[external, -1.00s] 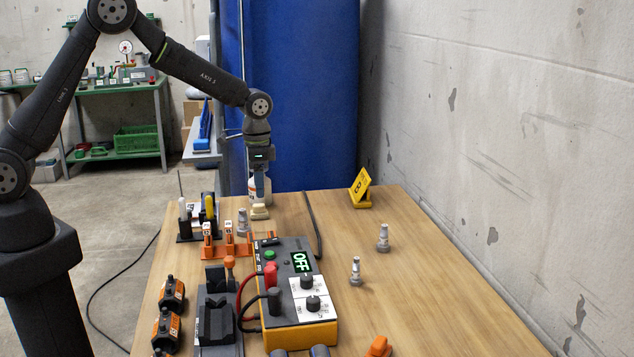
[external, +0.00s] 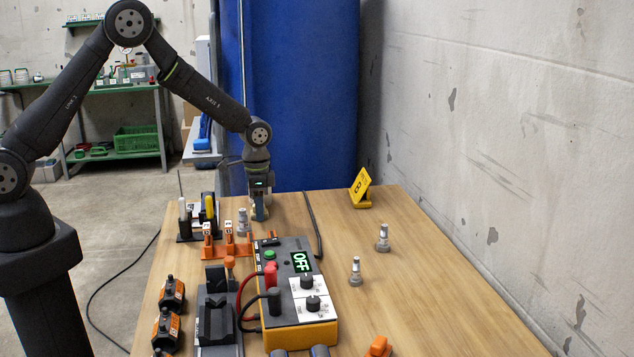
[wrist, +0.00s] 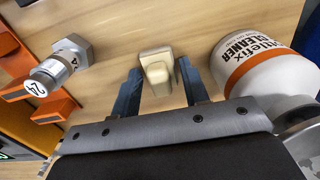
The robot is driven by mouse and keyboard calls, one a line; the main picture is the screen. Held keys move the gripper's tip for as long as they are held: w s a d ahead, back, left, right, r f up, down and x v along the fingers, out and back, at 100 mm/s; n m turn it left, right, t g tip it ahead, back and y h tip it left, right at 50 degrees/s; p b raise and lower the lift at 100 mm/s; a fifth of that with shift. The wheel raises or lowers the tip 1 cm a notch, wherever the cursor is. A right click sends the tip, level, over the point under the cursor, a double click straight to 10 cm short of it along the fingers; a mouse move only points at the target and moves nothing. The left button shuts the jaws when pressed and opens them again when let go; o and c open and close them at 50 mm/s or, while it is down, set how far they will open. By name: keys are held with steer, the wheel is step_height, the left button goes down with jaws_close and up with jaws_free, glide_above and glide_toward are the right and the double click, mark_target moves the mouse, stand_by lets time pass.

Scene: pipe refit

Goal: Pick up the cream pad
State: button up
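The cream pad (wrist: 155,60) lies on the wooden table in the wrist view. It is a small block with a raised grip on top. My gripper (wrist: 158,82) is open, with one blue finger on each side of the pad's near part. I see gaps between the fingers and the pad, so it does not look gripped. In the external view my gripper (external: 261,212) points down, low over the far end of the table, and hides most or all of the pad.
A white cleaner bottle (wrist: 262,62) stands close to the right finger. A grey fitting marked 24 (wrist: 58,68) is on the left by an orange rack (external: 228,246).

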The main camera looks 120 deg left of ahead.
steer(key=c, duration=0.6)
